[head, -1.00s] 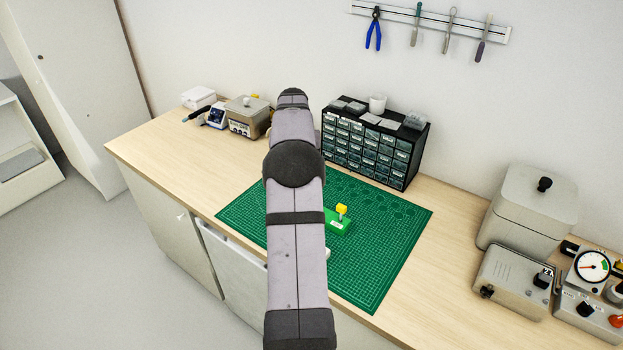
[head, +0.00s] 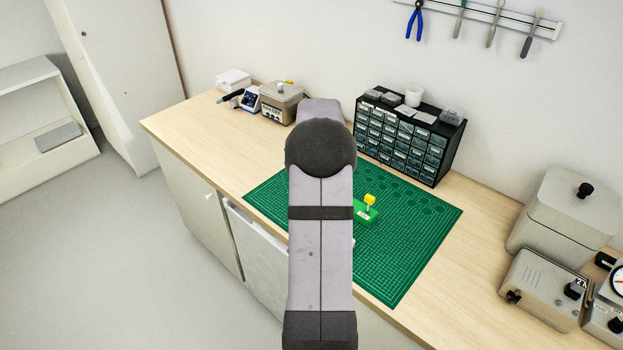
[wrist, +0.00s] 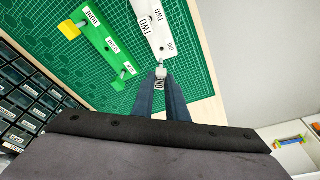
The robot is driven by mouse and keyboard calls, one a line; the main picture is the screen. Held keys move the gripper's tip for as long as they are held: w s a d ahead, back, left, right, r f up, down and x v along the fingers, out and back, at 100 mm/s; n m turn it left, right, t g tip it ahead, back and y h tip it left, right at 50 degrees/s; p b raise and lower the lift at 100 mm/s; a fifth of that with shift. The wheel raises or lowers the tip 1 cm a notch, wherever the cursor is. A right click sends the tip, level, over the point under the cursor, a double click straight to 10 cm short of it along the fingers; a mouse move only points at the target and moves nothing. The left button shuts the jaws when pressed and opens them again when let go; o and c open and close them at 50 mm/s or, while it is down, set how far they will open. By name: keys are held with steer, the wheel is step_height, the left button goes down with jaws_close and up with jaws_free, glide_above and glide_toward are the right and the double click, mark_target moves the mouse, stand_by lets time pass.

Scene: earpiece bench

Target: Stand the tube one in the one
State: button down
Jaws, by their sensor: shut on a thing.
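My gripper (wrist: 161,98) is shut on a small pale tube (wrist: 160,73), with a small label by the fingertips. A white block (wrist: 152,27) with labels reading TWO and ONE lies just beyond the fingertips in the wrist view. The tube's tip is close to the block's ONE end; I cannot tell whether they touch. A green block (wrist: 103,44) lies left of it, with a yellow-topped piece (wrist: 69,30) at one end and a small green piece (wrist: 122,76) near the other. In the head view my arm hides the gripper and most of the white block.
A green cutting mat (head: 420,240) covers the middle of the bench. A black drawer cabinet (head: 408,135) stands behind it. Grey boxes with knobs (head: 545,285) stand at right, and small devices (head: 277,102) at back left.

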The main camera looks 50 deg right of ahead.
steer(key=shift+s+a+b+x, duration=0.15)
steer(key=shift+b+x, duration=0.3)
steer(key=shift+x, duration=0.3)
steer(key=shift+s+a+b+x, duration=0.15)
steer(key=shift+b+x, duration=0.3)
steer(key=shift+x, duration=0.25)
steer(key=shift+s+b+x, duration=0.1)
steer(key=shift+b+x, duration=0.35)
steer(key=shift+x, duration=0.3)
steer(key=shift+s+a+b+x, duration=0.15)
steer(key=shift+b+x, duration=0.25)
steer(key=shift+x, duration=0.35)
steer(key=shift+s+a+b+x, duration=0.15)
steer(key=shift+b+x, duration=0.25)
steer(key=shift+x, duration=0.3)
steer(key=shift+d, duration=0.1)
steer(key=c, duration=1.7)
jaws_free()
steer(key=shift+o, duration=0.2)
steer(key=b+v, duration=0.2)
steer(key=v, duration=0.5)
